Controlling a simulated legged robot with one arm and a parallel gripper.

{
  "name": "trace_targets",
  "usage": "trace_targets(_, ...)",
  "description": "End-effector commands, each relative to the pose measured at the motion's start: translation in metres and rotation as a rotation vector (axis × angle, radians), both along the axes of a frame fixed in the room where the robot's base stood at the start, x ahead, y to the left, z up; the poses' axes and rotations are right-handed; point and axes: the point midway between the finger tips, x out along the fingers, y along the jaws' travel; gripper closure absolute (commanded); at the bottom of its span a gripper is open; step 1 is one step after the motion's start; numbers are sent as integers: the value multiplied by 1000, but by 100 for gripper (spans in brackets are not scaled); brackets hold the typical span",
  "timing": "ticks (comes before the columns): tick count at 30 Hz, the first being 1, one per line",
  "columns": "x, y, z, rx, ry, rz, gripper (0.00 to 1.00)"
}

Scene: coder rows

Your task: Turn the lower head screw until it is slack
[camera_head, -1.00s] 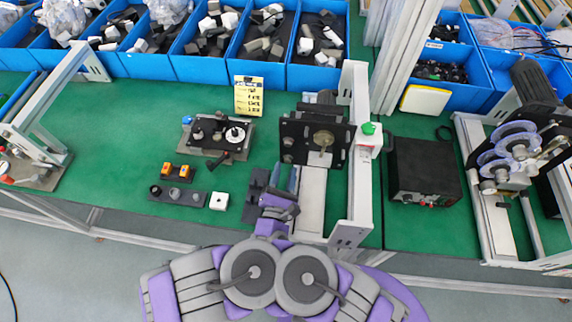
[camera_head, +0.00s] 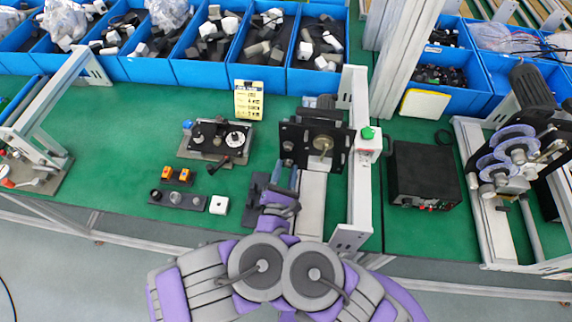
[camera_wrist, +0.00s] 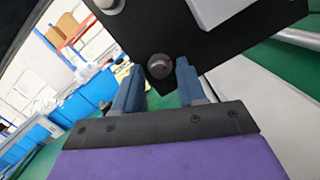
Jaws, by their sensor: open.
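The lower head screw (camera_wrist: 159,66) is a round grey knob near the lower corner of the black head plate (camera_wrist: 215,50) in the wrist view. My gripper (camera_wrist: 159,78) is open, its two blue fingers on either side of the screw with a visible gap to each. Whether the tips reach past the screw's face is hard to tell. In the head view the black head plate (camera_head: 316,140) stands on the fixture, a round brass-coloured part at its middle. My gripper (camera_head: 284,178) is just below the plate's lower left corner, where the lower screw (camera_head: 288,162) is small.
A white upright frame (camera_head: 358,160) stands right of the plate, with a green button box (camera_head: 368,141). A black box (camera_head: 424,174) is farther right. A small fixture (camera_head: 217,141) and a knob strip (camera_head: 178,199) lie left. Blue bins (camera_head: 260,75) line the back.

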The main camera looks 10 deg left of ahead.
Motion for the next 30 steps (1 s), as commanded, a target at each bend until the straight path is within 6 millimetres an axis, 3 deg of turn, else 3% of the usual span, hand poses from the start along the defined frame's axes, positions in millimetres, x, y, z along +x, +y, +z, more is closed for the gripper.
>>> trace_targets(27,0,-1,0,0,0,-1,60)
trace_targets(30,0,-1,0,0,0,-1,67)
